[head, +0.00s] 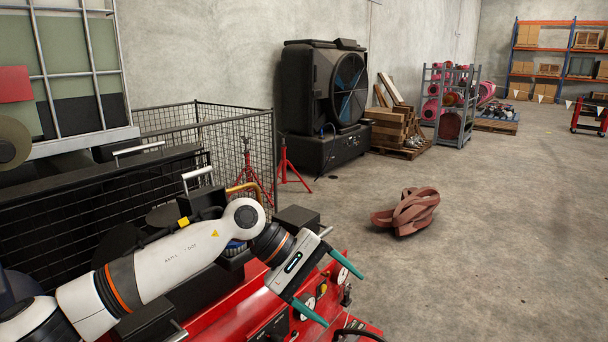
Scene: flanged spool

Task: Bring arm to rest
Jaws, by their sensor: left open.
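My left arm comes in from the left, over a red machine (232,310). My left gripper (338,293) is at its end, with its two green fingers spread apart. Nothing is between the fingers. The gripper is above the front right part of the red machine and points down to the right. My right arm and gripper do not show. A reddish-brown flanged spool or strap-like bundle (408,212) lies on the concrete floor right of centre, well apart from the gripper; I cannot tell exactly what it is.
A wire mesh cage (240,150) stands behind my arm. A large black fan unit (322,100), a pallet of wood (395,128) and a grey rack (450,100) line the wall. Orange-blue shelving (545,50) is at the back. The floor at right is open.

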